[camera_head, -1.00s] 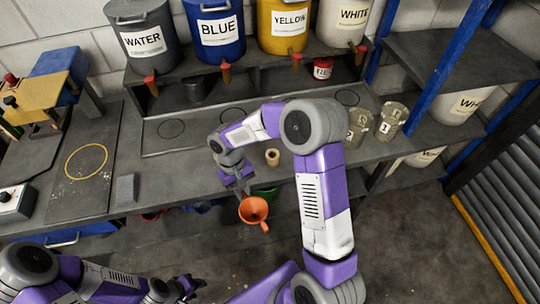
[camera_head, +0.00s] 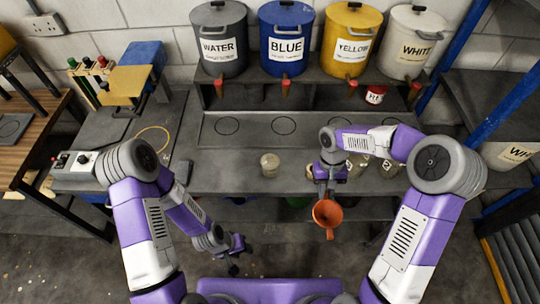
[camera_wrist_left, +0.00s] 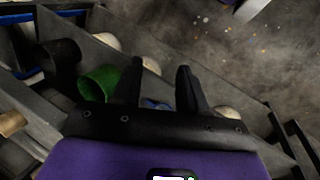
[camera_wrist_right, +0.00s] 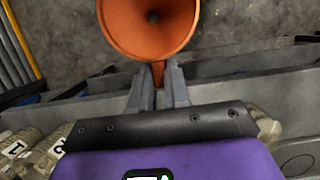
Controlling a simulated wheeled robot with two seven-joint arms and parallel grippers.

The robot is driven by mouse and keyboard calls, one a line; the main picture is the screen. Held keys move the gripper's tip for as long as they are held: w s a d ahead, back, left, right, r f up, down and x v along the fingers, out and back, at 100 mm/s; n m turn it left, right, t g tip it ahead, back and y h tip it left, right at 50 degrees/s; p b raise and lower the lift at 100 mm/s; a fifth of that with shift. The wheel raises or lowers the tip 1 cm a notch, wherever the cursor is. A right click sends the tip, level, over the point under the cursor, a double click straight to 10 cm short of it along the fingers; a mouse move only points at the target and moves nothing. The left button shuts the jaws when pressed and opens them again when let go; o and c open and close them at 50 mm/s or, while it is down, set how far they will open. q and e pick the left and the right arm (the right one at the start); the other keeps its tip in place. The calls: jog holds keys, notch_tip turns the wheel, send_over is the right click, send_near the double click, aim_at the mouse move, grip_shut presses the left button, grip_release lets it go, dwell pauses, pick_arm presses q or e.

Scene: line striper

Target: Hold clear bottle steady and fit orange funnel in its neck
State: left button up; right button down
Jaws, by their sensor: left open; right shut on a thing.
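The orange funnel (camera_head: 327,214) is held in front of the bench edge, mouth facing up toward the head camera. My right gripper (camera_head: 324,193) is shut on its tab; the right wrist view shows the funnel (camera_wrist_right: 148,28) beyond the fingertips (camera_wrist_right: 158,78). A clear round vessel (camera_head: 270,165), seemingly the clear bottle, stands on the bench, left of the funnel and apart from it. Its neck is too small to make out. My left gripper (camera_head: 238,258) is open and empty, low in front of the bench; its fingers (camera_wrist_left: 160,85) also show in the left wrist view.
Clear containers (camera_head: 357,164) stand on the bench behind my right forearm. Labelled paint pots (camera_head: 286,42) line the shelf behind. A green container (camera_wrist_left: 98,82) sits below the bench top. A control box (camera_head: 75,163) is at left; the bench around the clear vessel is free.

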jog(key=shift+r+p, duration=0.9)
jog(key=shift+r, duration=0.55)
pick_arm(q)
notch_tip(320, 180, up, 3)
jog(key=shift+f, duration=0.1)
